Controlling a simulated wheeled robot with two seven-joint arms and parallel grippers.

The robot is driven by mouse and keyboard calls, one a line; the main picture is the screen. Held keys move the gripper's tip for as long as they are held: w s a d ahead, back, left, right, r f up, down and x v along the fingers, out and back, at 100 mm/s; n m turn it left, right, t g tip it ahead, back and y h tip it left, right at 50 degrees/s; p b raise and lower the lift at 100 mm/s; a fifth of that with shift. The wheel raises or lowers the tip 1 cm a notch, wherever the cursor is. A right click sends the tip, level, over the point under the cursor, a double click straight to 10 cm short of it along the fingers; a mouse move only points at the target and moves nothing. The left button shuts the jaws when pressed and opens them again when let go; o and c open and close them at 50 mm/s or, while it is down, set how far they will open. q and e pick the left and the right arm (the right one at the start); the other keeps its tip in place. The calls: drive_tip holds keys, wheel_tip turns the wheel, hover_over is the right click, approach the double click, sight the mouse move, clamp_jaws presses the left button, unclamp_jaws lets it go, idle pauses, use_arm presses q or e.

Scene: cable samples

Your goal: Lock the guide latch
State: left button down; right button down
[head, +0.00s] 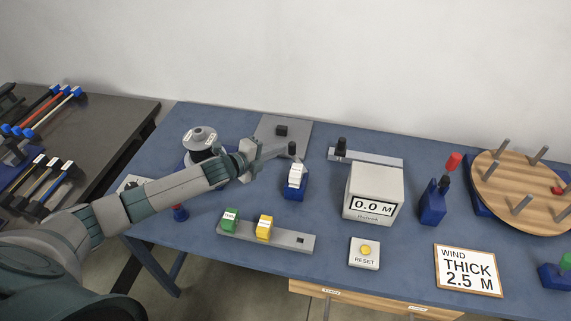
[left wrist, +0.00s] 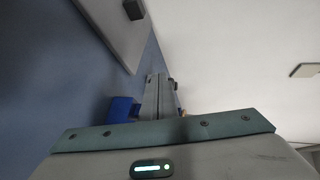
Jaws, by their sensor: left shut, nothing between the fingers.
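My left gripper (head: 284,151) is shut and empty, reaching right above the blue table. Its closed fingers (left wrist: 157,95) also show in the left wrist view. A small dark knob (head: 292,148) is at the fingertips; I cannot tell whether they touch. Just below it stands a blue block (head: 294,192) with a white upper part (head: 297,174), possibly the guide with its latch; whether it is locked cannot be made out. The blue block also shows left of the fingers in the left wrist view (left wrist: 121,108). My right gripper is not in view.
A grey plate (head: 272,126) lies behind the gripper, and a reel (head: 200,138) stands beside the arm. To the right are a slide rail (head: 383,160), a meter box (head: 373,192) reading 0.0 M, and a wooden peg disc (head: 530,190).

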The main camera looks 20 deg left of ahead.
use_arm(q)
drive_tip(key=shift+w+d, duration=0.3)
drive_tip(key=shift+w, duration=0.6)
drive_tip(key=shift+w+d, duration=0.3)
drive_tip(key=shift+w, duration=0.55)
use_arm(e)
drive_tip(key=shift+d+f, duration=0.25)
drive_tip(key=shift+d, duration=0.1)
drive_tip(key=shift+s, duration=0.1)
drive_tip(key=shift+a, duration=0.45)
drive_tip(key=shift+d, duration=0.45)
use_arm(q)
drive_tip(key=shift+s+a, duration=0.1)
drive_tip(key=shift+a, duration=0.05)
